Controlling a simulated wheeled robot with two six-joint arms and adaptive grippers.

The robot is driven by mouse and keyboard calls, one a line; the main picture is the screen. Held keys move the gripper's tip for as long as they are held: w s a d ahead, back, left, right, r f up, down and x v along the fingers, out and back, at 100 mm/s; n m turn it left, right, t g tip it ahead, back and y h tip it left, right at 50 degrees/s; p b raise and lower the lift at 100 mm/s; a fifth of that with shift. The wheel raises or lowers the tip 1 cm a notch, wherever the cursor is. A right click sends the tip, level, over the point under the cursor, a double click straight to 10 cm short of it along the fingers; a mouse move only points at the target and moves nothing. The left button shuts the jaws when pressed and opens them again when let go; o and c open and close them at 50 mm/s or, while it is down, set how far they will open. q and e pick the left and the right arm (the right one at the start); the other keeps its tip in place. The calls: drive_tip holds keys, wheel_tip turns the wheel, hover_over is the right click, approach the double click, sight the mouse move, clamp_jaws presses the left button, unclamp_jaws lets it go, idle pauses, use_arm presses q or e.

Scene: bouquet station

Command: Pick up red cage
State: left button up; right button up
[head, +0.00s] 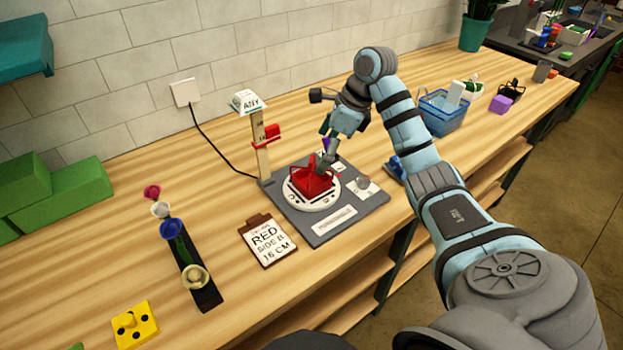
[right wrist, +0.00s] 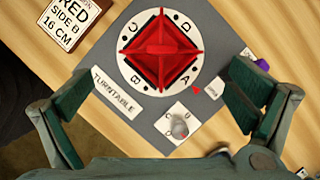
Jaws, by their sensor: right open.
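The red cage (head: 312,182) sits on the white round turntable (head: 300,200) of a dark grey board (head: 345,228). In the right wrist view the red cage (right wrist: 161,51) is seen from above, with a bar across its top and the letters A, B, C and D around it on the dial. My right gripper (head: 328,148) is over the far side of the cage in the head view. In the right wrist view its fingers (right wrist: 155,95) are spread wide, with nothing between them, and the cage lies ahead of them. My left gripper is not in view.
A card (head: 267,240) reading RED SIDE B 16 CM lies left of the board. A wooden post (head: 261,140) with a red slider stands behind it. A flower rack (head: 195,270) is at left. A blue basket (head: 443,112) stands at right. A knob (right wrist: 180,127) is on the board.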

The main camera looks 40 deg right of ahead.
sight(313, 169)
drive_tip(key=x, duration=0.5)
drive_tip(key=shift+w+a+f, duration=0.2)
drive_tip(key=shift+w+f, duration=0.1)
drive_tip(key=shift+w, duration=0.05)
drive_tip(key=shift+s+r, duration=0.1)
drive_tip(key=shift+c, duration=0.7)
drive_tip(key=c, duration=1.3)
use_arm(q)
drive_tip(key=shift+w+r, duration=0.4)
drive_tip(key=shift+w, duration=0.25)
use_arm(e)
drive_tip(key=shift+c, duration=0.2)
use_arm(q)
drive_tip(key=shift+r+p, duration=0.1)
drive_tip(key=shift+p, duration=0.25)
use_arm(e)
drive_tip(key=shift+r, duration=0.1)
